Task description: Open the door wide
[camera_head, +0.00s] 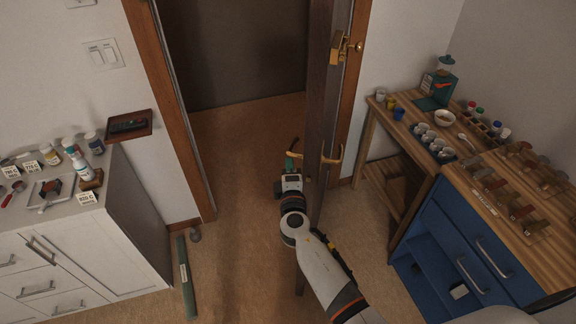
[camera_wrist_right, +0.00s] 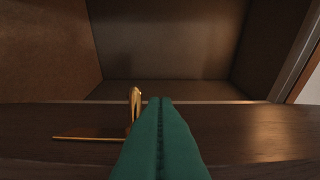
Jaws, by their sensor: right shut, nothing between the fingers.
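The dark wooden door (camera_head: 322,85) stands open and shows nearly edge-on in the head view, at the right side of the doorway. It crosses the lower part of the right wrist view (camera_wrist_right: 240,130). Its brass lever handle (camera_head: 331,158) shows at mid-height, and in the right wrist view the brass handle (camera_wrist_right: 136,105) lies left of the fingers. My right gripper (camera_head: 291,160) is just left of the door near the handle, with its green fingers shut together (camera_wrist_right: 160,103) and empty. I cannot tell whether it touches the door. My left gripper is not in view.
A brass lock (camera_head: 339,48) sits higher on the door. A wooden table (camera_head: 377,124) with cups and a blue cabinet (camera_head: 453,232) stand right. A white cabinet (camera_head: 110,243) with bottles stands left. A green tube-like object (camera_head: 187,280) lies on the floor. The doorway floor is clear.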

